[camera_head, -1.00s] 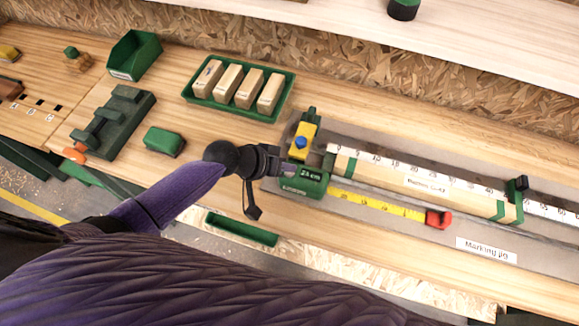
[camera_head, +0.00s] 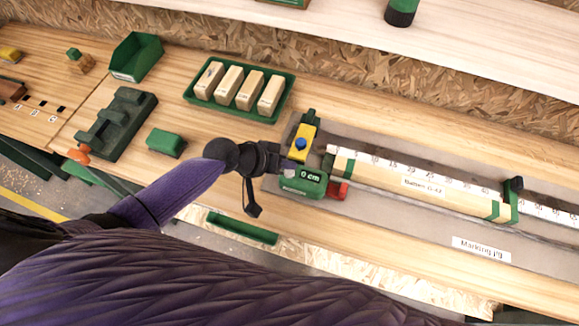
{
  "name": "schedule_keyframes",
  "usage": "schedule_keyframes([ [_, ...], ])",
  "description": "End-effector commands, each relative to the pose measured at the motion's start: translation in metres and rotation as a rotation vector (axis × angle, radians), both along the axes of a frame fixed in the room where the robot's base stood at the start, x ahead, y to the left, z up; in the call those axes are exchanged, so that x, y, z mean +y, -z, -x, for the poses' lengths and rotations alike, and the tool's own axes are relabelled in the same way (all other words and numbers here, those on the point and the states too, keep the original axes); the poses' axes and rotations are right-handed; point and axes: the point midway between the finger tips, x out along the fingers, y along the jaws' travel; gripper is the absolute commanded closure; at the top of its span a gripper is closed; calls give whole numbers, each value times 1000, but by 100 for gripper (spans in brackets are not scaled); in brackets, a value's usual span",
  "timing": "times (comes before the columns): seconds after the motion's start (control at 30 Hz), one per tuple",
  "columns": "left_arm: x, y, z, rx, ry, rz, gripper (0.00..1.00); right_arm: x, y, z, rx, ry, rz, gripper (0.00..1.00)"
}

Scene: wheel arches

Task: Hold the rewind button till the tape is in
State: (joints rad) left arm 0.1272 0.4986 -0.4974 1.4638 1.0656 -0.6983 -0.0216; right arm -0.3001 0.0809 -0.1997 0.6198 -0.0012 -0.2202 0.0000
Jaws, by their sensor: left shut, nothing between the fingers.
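The green tape measure (camera_head: 303,182) sits on the grey marking jig at the bench's middle, and its display reads 0 cm. Its red end hook (camera_head: 337,190) is right against the case, with no yellow tape showing between them. A yellow block with a blue button (camera_head: 301,143) stands just behind the case. My left gripper (camera_head: 272,160) is shut and empty at the left side of the case and the yellow block. I cannot tell whether its tip touches either. My right gripper is not in view.
A long wooden batten (camera_head: 418,184) lies along a scale to the right, with green clamps at its ends. A green tray (camera_head: 238,92) of wooden blocks stands behind. A green block (camera_head: 166,142) and a dark green rack (camera_head: 117,124) are at left.

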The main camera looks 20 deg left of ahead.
Motion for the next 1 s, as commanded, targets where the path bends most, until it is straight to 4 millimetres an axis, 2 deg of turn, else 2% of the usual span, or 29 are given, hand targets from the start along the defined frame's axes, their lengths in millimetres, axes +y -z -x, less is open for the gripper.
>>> schedule_keyframes([
  [0.53,0,-51,0,-1,0,0,100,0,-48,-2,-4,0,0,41],
  [1.0,-1,-50,1,1,5,0,100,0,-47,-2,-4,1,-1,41],
])
